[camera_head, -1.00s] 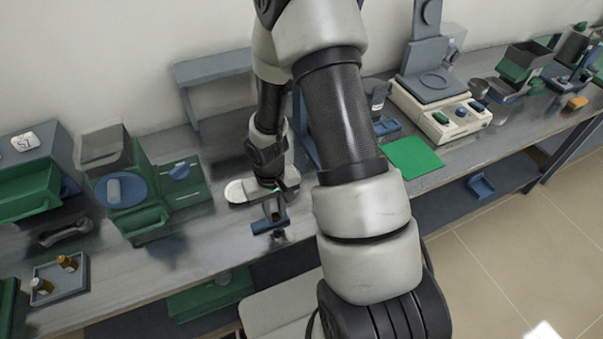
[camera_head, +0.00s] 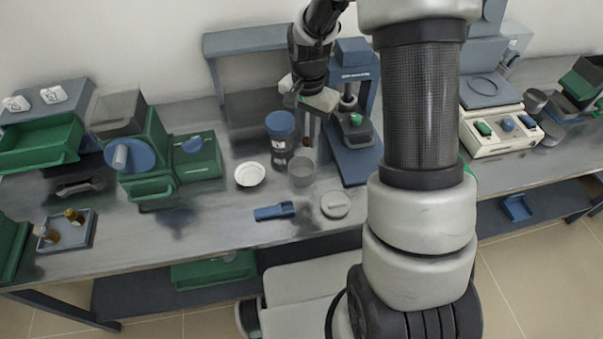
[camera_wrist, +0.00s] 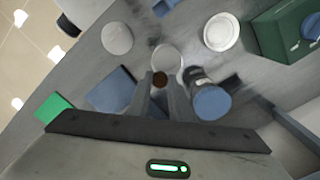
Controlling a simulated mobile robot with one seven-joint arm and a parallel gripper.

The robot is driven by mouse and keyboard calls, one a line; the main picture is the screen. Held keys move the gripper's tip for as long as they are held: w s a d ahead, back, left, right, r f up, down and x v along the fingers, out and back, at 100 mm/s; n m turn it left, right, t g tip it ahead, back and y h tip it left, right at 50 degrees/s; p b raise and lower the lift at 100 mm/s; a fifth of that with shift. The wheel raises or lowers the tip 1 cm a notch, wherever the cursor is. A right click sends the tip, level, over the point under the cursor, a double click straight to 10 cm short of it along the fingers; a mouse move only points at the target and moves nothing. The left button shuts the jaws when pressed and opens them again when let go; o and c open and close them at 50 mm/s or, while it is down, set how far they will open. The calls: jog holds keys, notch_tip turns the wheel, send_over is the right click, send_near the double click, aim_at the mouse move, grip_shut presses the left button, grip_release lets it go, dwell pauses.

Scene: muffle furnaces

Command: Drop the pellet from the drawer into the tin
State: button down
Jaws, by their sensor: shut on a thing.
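My gripper (camera_head: 306,133) is shut on a small dark brown pellet (camera_wrist: 160,78), which sits between the fingertips in the wrist view. The tin, a grey open-topped cup (camera_head: 302,171), stands on the bench below my gripper and a little toward the front. In the wrist view the tin's pale rim (camera_wrist: 168,56) shows just beyond the pellet, which is apart from it.
A blue-capped jar (camera_head: 281,131) stands close left of my gripper. A white dish (camera_head: 250,174) and a grey disc (camera_head: 335,204) flank the tin. A blue press (camera_head: 355,140) stands at right, a green furnace (camera_head: 150,140) at left.

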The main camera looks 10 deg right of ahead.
notch_tip(320, 180, down, 5)
jog(key=b, duration=0.3)
jog(key=shift+f, duration=0.2)
jog(key=c, duration=1.5)
grip_release()
jog(key=shift+c, duration=0.2)
notch_tip(320, 180, up, 18)
jog(key=shift+f+p, duration=0.25)
jog(key=shift+p, duration=0.15)
